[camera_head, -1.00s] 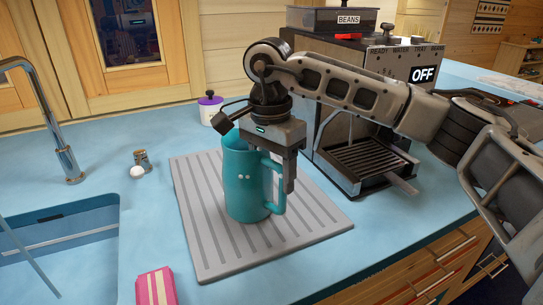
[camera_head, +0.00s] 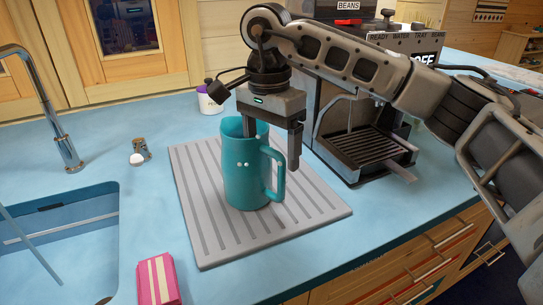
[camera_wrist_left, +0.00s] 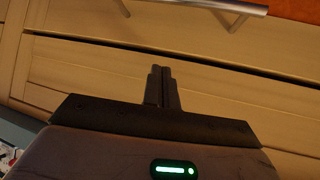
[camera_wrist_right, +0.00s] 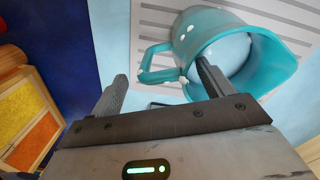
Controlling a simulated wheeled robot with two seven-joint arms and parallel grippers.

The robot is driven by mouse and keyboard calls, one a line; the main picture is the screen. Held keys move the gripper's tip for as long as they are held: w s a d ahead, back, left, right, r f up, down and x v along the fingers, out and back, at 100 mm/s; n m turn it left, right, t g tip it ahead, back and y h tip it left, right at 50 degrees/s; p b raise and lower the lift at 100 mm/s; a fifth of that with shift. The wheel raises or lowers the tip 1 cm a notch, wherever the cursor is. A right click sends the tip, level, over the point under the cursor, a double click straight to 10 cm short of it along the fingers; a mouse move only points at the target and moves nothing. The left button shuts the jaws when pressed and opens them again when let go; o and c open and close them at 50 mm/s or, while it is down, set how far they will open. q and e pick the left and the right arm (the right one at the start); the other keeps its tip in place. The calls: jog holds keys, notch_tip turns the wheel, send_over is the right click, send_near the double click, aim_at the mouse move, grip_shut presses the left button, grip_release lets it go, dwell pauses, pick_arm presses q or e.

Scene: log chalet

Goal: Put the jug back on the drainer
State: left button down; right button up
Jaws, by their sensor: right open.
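The teal jug (camera_head: 243,185) stands upright on the grey ribbed drainer (camera_head: 205,245), its handle towards the right. My right gripper (camera_head: 272,148) is over the jug's handle side, open and holding nothing. In the right wrist view, the jug (camera_wrist_right: 262,60) shows its open mouth, and the handle lies between the spread fingers of the right gripper (camera_wrist_right: 162,70). One finger overlaps the mouth; the other is outside the handle. My left gripper (camera_wrist_left: 163,88) has its fingers together with nothing between them, in front of wooden drawers.
A coffee machine (camera_head: 365,145) stands right of the drainer. A sink (camera_head: 60,240) with a tall tap (camera_head: 45,110) is at the left. A pink box (camera_head: 157,280), a small shaker (camera_head: 140,148) and a lidded white pot (camera_head: 210,98) stand around the drainer.

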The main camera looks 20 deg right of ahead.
pick_arm(q)
jog(key=shift+r+p, duration=0.1)
jog(key=shift+p, duration=0.25)
pick_arm(e)
notch_tip(320, 180, up, 9)
jog(key=shift+w+a+f, duration=0.1)
jog(key=shift+w+f, duration=0.05)
jog(key=shift+f, duration=0.05)
pick_arm(q)
jog(key=shift+s+f, duration=0.15)
jog(key=shift+f, duration=0.05)
pick_arm(e)
jog(key=shift+r, duration=0.45)
pick_arm(q)
jog(key=shift+s+a, duration=0.1)
pick_arm(e)
jog(key=shift+f, duration=0.1)
